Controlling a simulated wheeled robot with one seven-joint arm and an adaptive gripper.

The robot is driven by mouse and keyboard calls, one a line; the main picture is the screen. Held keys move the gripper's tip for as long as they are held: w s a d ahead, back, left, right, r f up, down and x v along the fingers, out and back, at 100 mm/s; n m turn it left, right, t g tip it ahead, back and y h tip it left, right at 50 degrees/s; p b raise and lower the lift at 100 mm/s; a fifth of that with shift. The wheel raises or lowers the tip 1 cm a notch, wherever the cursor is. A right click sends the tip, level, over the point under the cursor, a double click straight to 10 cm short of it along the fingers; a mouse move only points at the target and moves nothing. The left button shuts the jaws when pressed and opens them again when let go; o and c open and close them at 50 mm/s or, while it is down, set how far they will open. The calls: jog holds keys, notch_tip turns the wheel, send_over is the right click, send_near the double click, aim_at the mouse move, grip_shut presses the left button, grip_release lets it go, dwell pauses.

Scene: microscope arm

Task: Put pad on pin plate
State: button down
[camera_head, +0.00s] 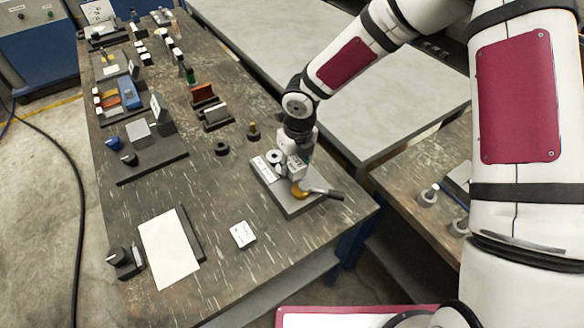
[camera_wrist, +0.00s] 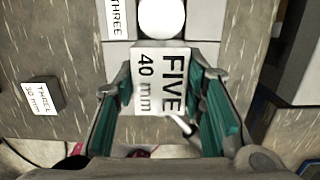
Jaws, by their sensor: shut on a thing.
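A white pad (camera_wrist: 160,75) marked "FIVE 40 mm" sits between the teal fingers of my gripper (camera_wrist: 160,95), which is shut on it. In the head view my gripper (camera_head: 298,160) is over the grey plate (camera_head: 300,210) near the table's right end, which looks like the pin plate. In the wrist view the plate's grey top (camera_wrist: 236,30) lies beyond the pad. Whether the pad touches the plate I cannot tell.
A white sheet (camera_head: 168,250) and several fixtures occupy the table's left side.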

aim_at(292, 169)
jog(key=shift+w+a, duration=0.15)
jog(key=shift+w, duration=0.2)
jog(key=shift+w+a+f+b, duration=0.15)
jog(key=shift+f+b, duration=0.4)
jog(key=shift+f, duration=1.2)
jog(key=shift+w, duration=0.1)
jog(key=c, duration=1)
grip_release()
jog(key=shift+f, duration=0.15)
jog(key=shift+c, duration=0.2)
